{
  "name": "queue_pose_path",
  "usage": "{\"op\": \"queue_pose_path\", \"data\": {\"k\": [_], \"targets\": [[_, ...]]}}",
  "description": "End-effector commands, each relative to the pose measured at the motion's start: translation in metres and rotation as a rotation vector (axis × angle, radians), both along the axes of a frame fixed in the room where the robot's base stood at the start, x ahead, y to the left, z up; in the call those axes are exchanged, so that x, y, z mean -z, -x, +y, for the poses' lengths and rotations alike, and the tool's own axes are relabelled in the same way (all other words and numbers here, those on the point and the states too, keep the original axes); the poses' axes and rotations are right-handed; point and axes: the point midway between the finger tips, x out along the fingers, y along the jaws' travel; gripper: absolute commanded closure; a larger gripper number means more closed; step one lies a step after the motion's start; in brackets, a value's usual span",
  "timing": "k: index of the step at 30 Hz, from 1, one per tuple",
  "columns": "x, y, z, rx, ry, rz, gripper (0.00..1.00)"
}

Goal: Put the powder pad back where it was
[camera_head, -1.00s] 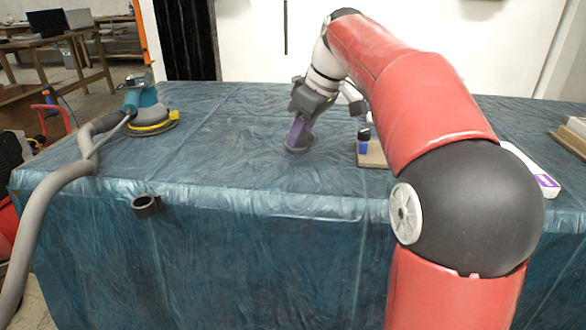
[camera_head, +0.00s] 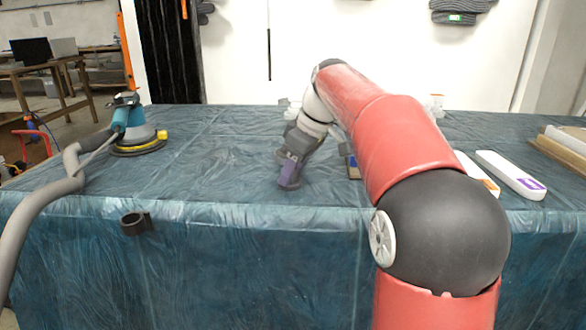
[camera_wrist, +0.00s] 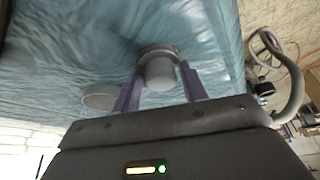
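The powder pad (camera_wrist: 160,72) is a grey round disc with a thick grey knob. In the wrist view it sits between the purple fingers of my gripper (camera_wrist: 160,88), which appear closed on the knob's sides. In the head view my gripper (camera_head: 289,180) points down over the blue tarp-covered table (camera_head: 210,160), near its front edge. The pad is a small dark shape at the fingertips there, mostly hidden. I cannot tell the exact gap to the table. A second flat grey oval (camera_wrist: 98,102) lies on the tarp beside the pad in the wrist view.
A blue sander (camera_head: 138,130) with a thick grey hose (camera_head: 50,190) stands at the left. A black ring (camera_head: 136,223) is at the front edge. A wooden block with a blue item (camera_head: 352,166) and white-purple boxes (camera_head: 510,175) lie right. The left-middle tarp is clear.

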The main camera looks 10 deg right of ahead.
Motion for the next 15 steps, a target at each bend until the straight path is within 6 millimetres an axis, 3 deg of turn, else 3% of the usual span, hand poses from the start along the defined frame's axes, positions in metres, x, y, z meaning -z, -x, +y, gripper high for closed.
{"op": "queue_pose_path", "data": {"k": [3,11,15], "targets": [[0.0,0.0,0.0,0.0,0.0,0.0,0.44],[-0.002,0.0,0.0,0.0,0.0,0.0,0.44],[-0.013,0.001,-0.003,0.001,0.0,-0.003,0.44]]}}
